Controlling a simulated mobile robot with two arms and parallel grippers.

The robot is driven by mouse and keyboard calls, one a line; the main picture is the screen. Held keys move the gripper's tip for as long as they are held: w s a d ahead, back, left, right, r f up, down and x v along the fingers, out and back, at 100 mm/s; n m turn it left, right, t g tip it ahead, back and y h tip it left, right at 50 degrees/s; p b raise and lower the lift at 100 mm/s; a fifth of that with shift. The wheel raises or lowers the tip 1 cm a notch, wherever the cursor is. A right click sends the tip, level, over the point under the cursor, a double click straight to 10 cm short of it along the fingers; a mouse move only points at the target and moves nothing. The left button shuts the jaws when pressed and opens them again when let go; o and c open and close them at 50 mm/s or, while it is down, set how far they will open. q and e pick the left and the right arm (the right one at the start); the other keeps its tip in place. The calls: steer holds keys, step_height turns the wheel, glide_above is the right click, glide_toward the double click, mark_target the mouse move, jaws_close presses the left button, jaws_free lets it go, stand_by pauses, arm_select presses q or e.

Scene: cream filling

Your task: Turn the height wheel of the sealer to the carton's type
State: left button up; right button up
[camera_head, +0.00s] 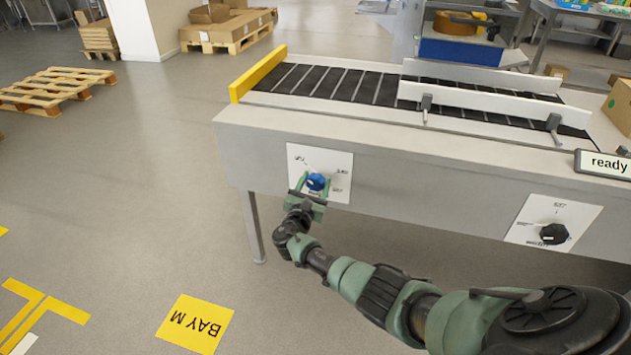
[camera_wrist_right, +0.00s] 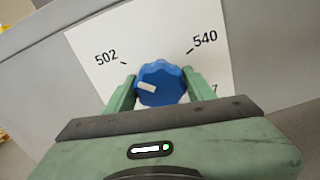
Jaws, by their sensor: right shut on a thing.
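The blue height wheel (camera_head: 317,181) sits on a white dial plate (camera_head: 335,160) on the sealer's front (camera_head: 420,185). My right gripper (camera_head: 314,184) is shut on the wheel, with one finger on each side. In the right wrist view the blue wheel (camera_wrist_right: 165,75) has a white mark pointing left, below the tick for 502. The dial plate (camera_wrist_right: 245,75) also reads 540 at upper right; a lower label is mostly hidden by the gripper. My left gripper is not in view.
A black knob (camera_head: 553,234) on a second white plate sits to the right on the front. A small sign (camera_head: 604,164) reads "ready". The belt (camera_head: 345,85) has white guide rails. Floor left of the sealer is clear, with pallets (camera_head: 60,88) beyond.

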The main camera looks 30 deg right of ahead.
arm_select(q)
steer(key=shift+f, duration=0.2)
arm_select(e)
steer(key=shift+f, duration=0.2)
steer(key=o, duration=1.4)
steer(key=shift+r, duration=0.1)
steer(key=shift+s+a, duration=0.2)
steer(key=shift+a, duration=0.05)
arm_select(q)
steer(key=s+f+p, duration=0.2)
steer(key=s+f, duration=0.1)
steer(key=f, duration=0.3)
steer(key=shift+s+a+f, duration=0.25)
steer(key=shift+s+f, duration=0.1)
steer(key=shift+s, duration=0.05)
arm_select(e)
steer(key=v, duration=0.7)
steer(key=shift+a, duration=0.1)
